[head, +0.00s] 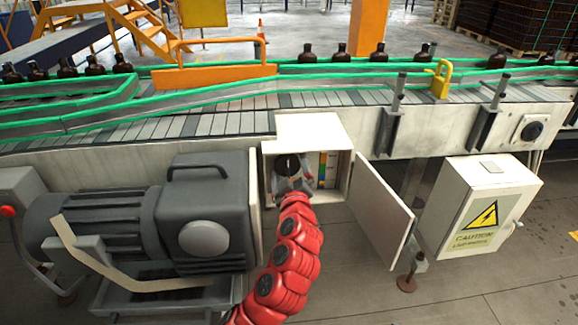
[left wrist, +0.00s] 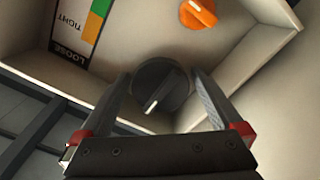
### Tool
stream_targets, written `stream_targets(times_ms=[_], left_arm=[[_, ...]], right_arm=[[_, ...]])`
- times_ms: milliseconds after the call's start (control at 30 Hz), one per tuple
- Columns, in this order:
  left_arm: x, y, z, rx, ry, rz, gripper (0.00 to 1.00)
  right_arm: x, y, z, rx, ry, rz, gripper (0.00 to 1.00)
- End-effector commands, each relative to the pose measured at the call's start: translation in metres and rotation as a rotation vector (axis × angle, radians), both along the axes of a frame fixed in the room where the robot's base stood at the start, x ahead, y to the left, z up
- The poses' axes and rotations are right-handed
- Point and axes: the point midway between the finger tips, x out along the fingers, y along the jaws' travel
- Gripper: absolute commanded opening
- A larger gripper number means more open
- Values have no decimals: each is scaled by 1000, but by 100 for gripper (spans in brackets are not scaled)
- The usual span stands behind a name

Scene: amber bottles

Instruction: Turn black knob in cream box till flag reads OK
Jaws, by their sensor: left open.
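The cream box (head: 345,185) stands open under the conveyor, its door swung out to the right. In the left wrist view, the black knob (left wrist: 162,86) with a white pointer line sits inside the box. My left gripper (head: 291,183) reaches into the box. In the left wrist view its open fingers (left wrist: 160,95) stand on either side of the knob; I cannot tell whether they touch it. A coloured scale (head: 327,168) is on the box's back wall; it also shows in the left wrist view (left wrist: 88,30), with LOOSE and TIGHT on it. I cannot read any OK flag.
An orange knob (left wrist: 198,14) sits near the black one in the box. The open door (head: 381,208) stands right of my arm. A grey motor (head: 195,215) is close on the left, and a caution cabinet (head: 480,205) on the right. Conveyor (head: 225,122) runs above.

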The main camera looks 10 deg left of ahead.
Motion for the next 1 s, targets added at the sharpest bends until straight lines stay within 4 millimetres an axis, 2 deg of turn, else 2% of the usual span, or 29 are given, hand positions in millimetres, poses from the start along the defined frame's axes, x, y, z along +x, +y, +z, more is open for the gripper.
stream_targets(times_ms=[333, 367, 733, 767, 1000], left_arm=[[4, 1, 0, -1, 0, 0, 100], [4, 1, 0, -1, 0, 0, 96], [4, 1, 0, 0, 0, 0, 30], [4, 1, 0, 0, 0, 0, 27], [4, 1, -1, 22, 7, 1, 27]], right_arm=[[0, 0, 0, 0, 0, 0, 70], [0, 0, 0, 0, 0, 0, 70], [0, 0, 0, 0, 0, 0, 70], [0, 0, 0, 0, 0, 0, 70], [0, 0, -2, 0, 0, 0, 70]])
